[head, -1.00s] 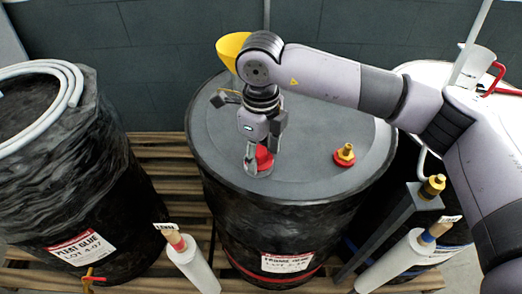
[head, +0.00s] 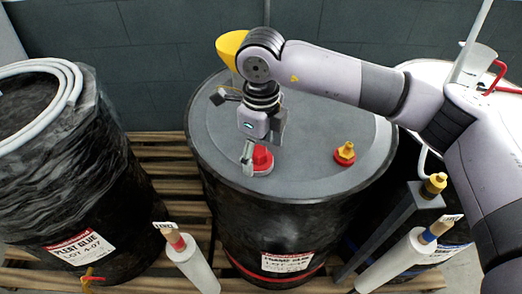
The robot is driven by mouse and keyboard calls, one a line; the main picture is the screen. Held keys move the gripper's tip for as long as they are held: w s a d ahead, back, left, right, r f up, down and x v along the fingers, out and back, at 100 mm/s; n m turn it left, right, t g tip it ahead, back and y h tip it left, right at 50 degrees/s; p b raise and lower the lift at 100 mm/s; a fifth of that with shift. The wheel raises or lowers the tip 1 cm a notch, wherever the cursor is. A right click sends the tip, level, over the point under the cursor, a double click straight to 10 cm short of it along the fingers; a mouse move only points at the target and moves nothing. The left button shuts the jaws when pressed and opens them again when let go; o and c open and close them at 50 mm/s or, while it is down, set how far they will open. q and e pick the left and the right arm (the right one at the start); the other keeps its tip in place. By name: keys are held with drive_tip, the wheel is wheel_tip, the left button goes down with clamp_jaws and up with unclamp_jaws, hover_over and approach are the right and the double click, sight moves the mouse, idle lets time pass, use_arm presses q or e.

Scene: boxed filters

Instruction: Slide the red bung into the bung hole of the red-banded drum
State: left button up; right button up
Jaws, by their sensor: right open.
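The red-banded drum (head: 225,215) stands in the middle, with a grey lid and a red band low on its side. The red bung (head: 262,156) stands upright at the front left of the lid, in a red ring; how deep it sits cannot be told. My right gripper (head: 247,152) is open, pointing down just left of the bung. One finger shows beside the bung; the other is hard to make out, and whether they touch is unclear. My left gripper is out of view.
A brass fitting (head: 345,151) on a red base stands on the lid's right. A yellow funnel (head: 230,44) is at the back. A black-wrapped drum (head: 65,170) with a pale hose (head: 40,68) stands left. White cartridges (head: 195,265) stand in front. The wooden pallet (head: 165,165) shows between drums.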

sight(261, 151)
wheel_tip(261, 151, up, 12)
drive_tip(key=shift+f, duration=0.25)
idle(0.4)
